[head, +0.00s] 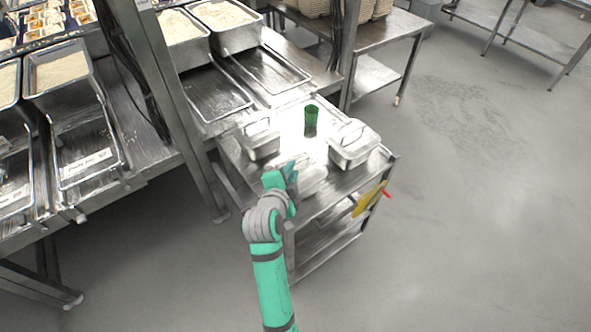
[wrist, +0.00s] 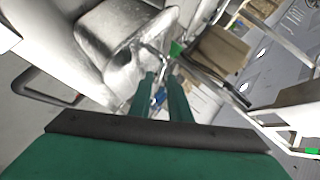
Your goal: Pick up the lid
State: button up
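A pale, flat, lid-like piece (head: 313,179) lies near the cart's front, beside my gripper (head: 282,178). In the wrist view a shiny metal lid or covered pan (wrist: 112,32) lies just beyond my gripper (wrist: 163,80). The green fingers are a small gap apart there, with a thin greyish piece around the gap. I cannot tell whether they grip it. My arm hides part of the cart's front.
A green cup (head: 311,119) stands between the containers. The cart's edge (head: 378,172) has a yellow piece (head: 369,199) hanging at its right. A metal counter with rice trays (head: 60,68) is at the left and back. Floor at the right is clear.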

aim_at(296, 167)
jog(key=shift+x, duration=1.65)
jog(key=shift+a, duration=0.1)
grip_shut()
jog(key=shift+r, duration=0.1)
